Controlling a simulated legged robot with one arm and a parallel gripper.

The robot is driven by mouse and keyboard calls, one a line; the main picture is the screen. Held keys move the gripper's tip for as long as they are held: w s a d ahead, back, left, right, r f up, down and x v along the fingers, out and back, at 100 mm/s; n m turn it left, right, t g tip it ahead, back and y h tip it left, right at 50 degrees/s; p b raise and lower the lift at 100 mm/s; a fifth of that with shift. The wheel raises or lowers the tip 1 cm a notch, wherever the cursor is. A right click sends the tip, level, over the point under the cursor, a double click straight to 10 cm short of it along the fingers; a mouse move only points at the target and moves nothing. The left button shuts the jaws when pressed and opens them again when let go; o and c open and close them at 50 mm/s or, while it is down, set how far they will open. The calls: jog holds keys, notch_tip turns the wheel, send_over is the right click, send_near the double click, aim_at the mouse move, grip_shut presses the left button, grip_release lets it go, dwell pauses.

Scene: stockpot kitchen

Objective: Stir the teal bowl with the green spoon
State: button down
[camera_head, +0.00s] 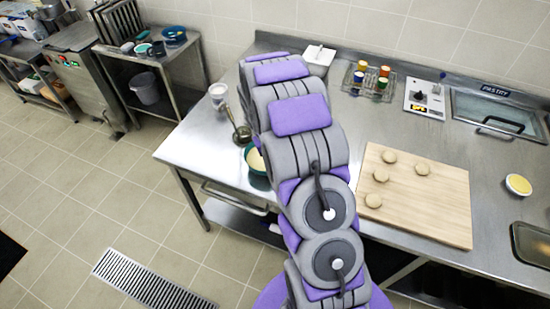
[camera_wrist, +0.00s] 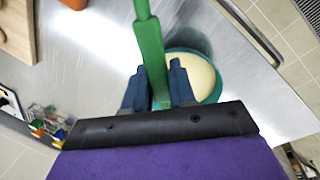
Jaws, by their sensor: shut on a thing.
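My gripper (camera_wrist: 158,88) has dark blue fingers, shut on the green spoon (camera_wrist: 150,45) in the wrist view. The spoon's green shaft runs from between the fingers to the top edge of that view; its bowl end is not in view. The teal bowl (camera_wrist: 219,80), with cream-coloured contents, shows just right of the fingers, partly covered by one. In the head view the teal bowl (camera_head: 256,172) stands near the counter's front edge, partly hidden by my arm. My gripper is hidden there. I cannot tell whether the spoon touches the contents.
A wooden board (camera_head: 428,209) with several dough rounds is on the right. A jar rack (camera_head: 368,80) and white box (camera_head: 319,58) stand behind. Bare steel counter (camera_head: 195,137) shows at left.

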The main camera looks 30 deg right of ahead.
jog(key=shift+w+a+f+g+h+b, duration=0.1)
jog(key=shift+a+f+g+h+b, duration=0.35)
jog(key=shift+h+b, duration=2.9)
jog(key=shift+w+a+f+g+h+b, duration=0.1)
jog(key=shift+a+g+h+b, duration=0.65)
jog(key=shift+h+b, duration=2.55)
jog(key=shift+w+a+f+g+h+b, duration=0.2)
jog(key=shift+a+h+b, duration=0.9)
jog(key=shift+h+b, duration=2.2)
jog(key=shift+s, duration=0.15)
jog(key=shift+r, duration=0.1)
